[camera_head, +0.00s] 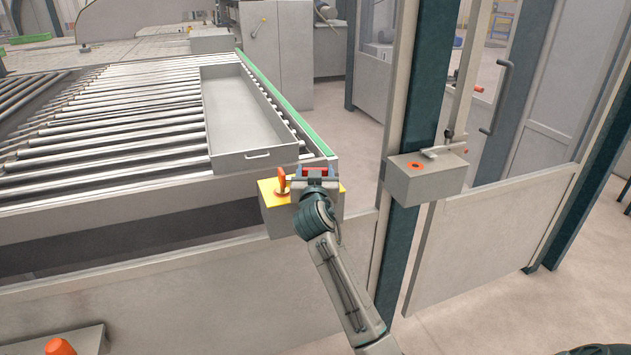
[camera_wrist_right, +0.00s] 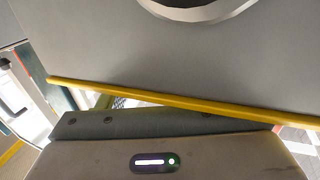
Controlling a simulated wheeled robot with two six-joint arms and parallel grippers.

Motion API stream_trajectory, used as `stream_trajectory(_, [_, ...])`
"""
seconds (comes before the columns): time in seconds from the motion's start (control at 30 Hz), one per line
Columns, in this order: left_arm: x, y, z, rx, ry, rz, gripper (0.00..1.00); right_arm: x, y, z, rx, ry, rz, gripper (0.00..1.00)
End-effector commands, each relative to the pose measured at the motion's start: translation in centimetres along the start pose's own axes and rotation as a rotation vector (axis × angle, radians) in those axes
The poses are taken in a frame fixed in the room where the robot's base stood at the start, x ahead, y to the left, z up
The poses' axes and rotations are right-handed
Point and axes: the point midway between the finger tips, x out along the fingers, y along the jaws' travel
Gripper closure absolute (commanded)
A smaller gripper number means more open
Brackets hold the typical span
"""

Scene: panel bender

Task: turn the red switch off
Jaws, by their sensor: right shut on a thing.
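A grey box with a yellow top (camera_head: 267,194) stands at the near right corner of the roller table. An orange-red upright knob (camera_head: 282,181) sits on its left part. My right gripper (camera_head: 316,174) is over the right part of this box, shut on a red piece that shows between its jaws and looks like the red switch (camera_head: 316,171). The gripper hides most of that piece, so its turn position cannot be told. In the right wrist view a grey surface with a yellow edge strip (camera_wrist_right: 190,101) lies close ahead; the fingertips are not clear there. My left gripper is not in view.
A roller table (camera_head: 110,130) with a grey tray (camera_head: 245,125) fills the left. A grey box with an orange-red button (camera_head: 416,166) is on the dark post to the right. Another orange knob (camera_head: 60,347) is at the lower left. Open floor lies beyond the table.

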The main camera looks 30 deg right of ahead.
Motion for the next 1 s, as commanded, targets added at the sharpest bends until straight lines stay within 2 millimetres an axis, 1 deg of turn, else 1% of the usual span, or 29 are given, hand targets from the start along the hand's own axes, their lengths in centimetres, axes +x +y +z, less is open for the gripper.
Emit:
stream_trajectory(0.07, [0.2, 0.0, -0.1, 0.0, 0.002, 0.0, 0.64, 0.0, 0.0, 0.0, 0.001, 0.001, 0.008, 0.81])
stream_trajectory(0.43, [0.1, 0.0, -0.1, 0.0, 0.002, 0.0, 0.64, 0.0, 0.0, -0.1, 0.0, 0.0, 0.012, 0.81])
stream_trajectory(0.47, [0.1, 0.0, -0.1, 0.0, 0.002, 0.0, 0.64, 0.0, 0.0, -0.1, 0.0, 0.0, 0.012, 0.36])
stream_trajectory(0.5, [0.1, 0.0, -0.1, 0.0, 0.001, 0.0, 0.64, 0.0, 0.0, -0.1, 0.0, 0.0, 0.012, 0.28])
stream_trajectory(0.57, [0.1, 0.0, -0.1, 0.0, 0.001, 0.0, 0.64, 0.0, 0.0, -0.1, 0.0, 0.0, 0.012, 0.18])
stream_trajectory(0.87, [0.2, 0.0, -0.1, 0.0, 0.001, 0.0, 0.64, -0.1, 0.0, 0.0, 0.0, 0.0, 0.011, 0.18])
stream_trajectory(0.97, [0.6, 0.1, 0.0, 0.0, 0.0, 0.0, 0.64, -1.0, -0.1, 0.1, 0.0, 0.0, 0.01, 0.18])
stream_trajectory(1.0, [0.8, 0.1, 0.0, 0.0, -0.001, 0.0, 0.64, -1.5, -0.1, 0.2, 0.001, 0.0, 0.01, 0.18])
